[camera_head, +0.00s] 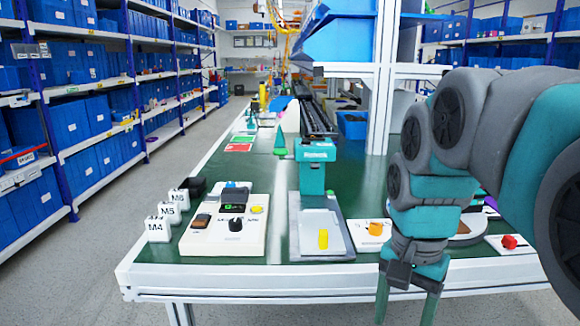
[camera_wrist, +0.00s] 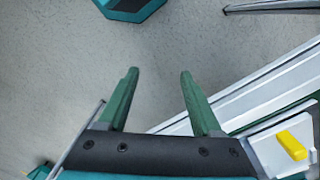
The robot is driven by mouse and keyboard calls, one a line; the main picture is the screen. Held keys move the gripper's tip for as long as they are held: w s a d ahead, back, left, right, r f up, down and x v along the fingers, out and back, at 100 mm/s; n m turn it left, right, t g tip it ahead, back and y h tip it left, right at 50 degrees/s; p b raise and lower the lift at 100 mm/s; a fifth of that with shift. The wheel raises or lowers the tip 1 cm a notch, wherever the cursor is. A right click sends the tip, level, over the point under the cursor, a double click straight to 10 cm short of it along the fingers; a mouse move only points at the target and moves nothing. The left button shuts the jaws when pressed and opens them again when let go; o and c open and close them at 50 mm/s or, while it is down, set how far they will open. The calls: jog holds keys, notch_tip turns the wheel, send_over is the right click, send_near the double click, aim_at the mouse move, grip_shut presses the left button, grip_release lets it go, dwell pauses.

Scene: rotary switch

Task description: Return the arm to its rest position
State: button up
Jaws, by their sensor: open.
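My gripper (camera_head: 406,316) hangs pointing down at the front edge of the green-topped table (camera_head: 276,262). Its two green fingers are apart with nothing between them. In the wrist view the open fingers (camera_wrist: 159,72) are over the grey floor, beside the table's metal edge (camera_wrist: 240,95). My arm comes in from the right in the head view and is bent, hiding part of the table's right side. A cream panel with a black rotary knob (camera_head: 236,224) sits to the left on the table, apart from my gripper.
A press with a yellow block (camera_head: 323,239) stands in mid-table; a yellow block (camera_wrist: 292,145) shows in the wrist view. An orange knob (camera_head: 375,228) and a red knob (camera_head: 509,241) sit near the front edge. White M4 block (camera_head: 157,229) is left. A metal post (camera_head: 383,80) rises behind.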

jog(key=s+a+f+n+g, duration=0.1)
jog(key=s+f+n, duration=0.7)
jog(key=s+f, duration=0.6)
jog(key=shift+a+f, duration=0.15)
jog(key=shift+f, duration=0.25)
